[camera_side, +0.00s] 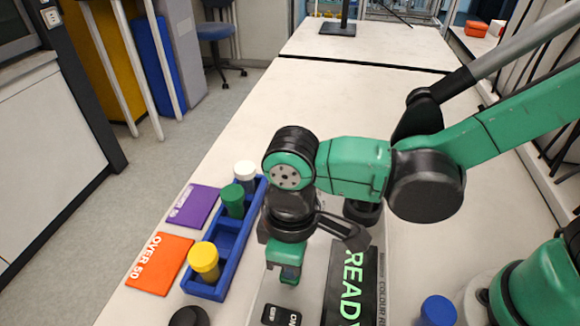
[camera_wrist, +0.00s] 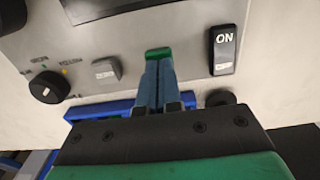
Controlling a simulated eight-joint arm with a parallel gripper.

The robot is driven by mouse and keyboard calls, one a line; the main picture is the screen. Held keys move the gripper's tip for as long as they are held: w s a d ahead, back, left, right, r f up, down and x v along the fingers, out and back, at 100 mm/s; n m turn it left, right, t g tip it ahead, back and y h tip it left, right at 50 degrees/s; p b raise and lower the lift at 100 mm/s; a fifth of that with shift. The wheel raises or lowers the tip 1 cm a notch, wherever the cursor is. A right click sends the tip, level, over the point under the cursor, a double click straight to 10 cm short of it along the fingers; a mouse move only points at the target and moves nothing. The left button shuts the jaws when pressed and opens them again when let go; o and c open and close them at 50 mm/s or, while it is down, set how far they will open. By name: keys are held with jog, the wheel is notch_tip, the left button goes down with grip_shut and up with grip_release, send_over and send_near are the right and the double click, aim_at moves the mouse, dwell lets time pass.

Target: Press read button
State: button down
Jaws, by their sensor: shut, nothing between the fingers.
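The reader (camera_side: 312,265) is a pale box with a dark screen (camera_side: 350,287) showing green "READY" letters. In the wrist view its panel (camera_wrist: 140,30) has a small grey square button (camera_wrist: 106,71), probably the read button; its label is too small to read. A black rocker switch (camera_wrist: 224,50) marked ON lies to the right, and a black knob (camera_wrist: 48,88) to the left. My gripper (camera_wrist: 158,54) is shut and empty, its fingertips over the panel between the grey button and the switch.
A blue rack (camera_side: 228,246) left of the reader holds white-, green- and yellow-capped vials. An orange "OVER 50" card (camera_side: 158,270) and a purple card (camera_side: 190,212) lie beyond it. A blue-capped item (camera_side: 437,311) stands right of the reader.

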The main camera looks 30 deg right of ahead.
jog(key=shift+f, duration=0.1)
jog(key=shift+f, duration=0.95)
jog(key=shift+r, duration=0.15)
notch_tip(320, 180, up, 14)
jog(key=shift+w+r, duration=0.1)
dwell(0.6)
jog(key=w+d+f+m+t, duration=0.2)
jog(key=d+m+t, duration=0.1)
jog(key=d, duration=0.7)
jog(key=w+d+f+m+t, duration=0.2)
jog(key=d+m+t, duration=0.2)
jog(key=d, duration=0.6)
jog(key=shift+w+d+f+m, duration=0.15)
jog(key=shift+d+f+m, duration=0.15)
jog(key=shift+m, duration=0.7)
